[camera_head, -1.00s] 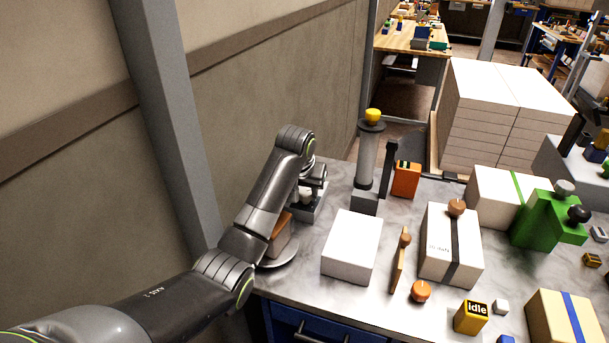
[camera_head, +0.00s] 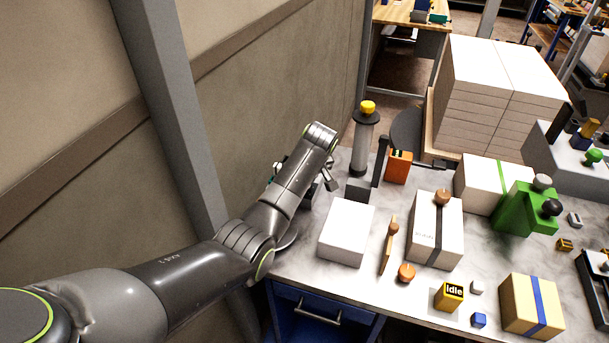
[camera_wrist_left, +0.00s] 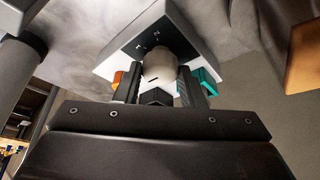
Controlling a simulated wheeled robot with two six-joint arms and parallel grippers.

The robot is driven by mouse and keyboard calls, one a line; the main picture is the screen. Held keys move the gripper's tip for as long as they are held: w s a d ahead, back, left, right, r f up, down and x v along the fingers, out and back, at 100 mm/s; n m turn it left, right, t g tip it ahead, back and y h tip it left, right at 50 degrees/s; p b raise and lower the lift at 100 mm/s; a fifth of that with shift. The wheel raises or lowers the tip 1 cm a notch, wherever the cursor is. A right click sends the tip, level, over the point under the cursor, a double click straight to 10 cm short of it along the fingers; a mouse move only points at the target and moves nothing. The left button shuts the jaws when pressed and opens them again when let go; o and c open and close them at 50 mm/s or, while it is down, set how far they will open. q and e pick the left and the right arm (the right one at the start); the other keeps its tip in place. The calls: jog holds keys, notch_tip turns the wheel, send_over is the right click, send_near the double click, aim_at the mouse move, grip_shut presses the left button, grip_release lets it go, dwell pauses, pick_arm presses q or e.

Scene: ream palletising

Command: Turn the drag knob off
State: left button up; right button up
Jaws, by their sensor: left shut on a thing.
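The drag knob (camera_wrist_left: 160,63) is a pale, rounded knob on a dark panel (camera_wrist_left: 135,40) with small light marks, set in a white-edged housing. In the left wrist view my left gripper (camera_wrist_left: 160,88) has its dark fingers either side of the knob and is shut on it. The exact knob angle is hard to read. In the head view my left arm reaches in from the left to the wall end of the bench, and its wrist hides the knob and most of the gripper. My right gripper is not in view.
Near my left wrist stand a grey post with a yellow top (camera_head: 368,107), a white block (camera_head: 346,233) and an orange box (camera_head: 398,167). A strapped white ream (camera_head: 434,228), a green fixture (camera_head: 525,210) and a yellow "Idle" block (camera_head: 449,296) lie farther right. The wall is close on the left.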

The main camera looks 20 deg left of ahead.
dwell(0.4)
pick_arm(q)
jog(key=o, duration=1)
jog(key=p+v, duration=0.2)
jog(key=v, duration=1.5)
jog(key=shift+r+p, duration=0.15)
jog(key=shift+p, duration=0.15)
jog(key=shift+s+d, duration=0.15)
jog(key=shift+d, duration=0.05)
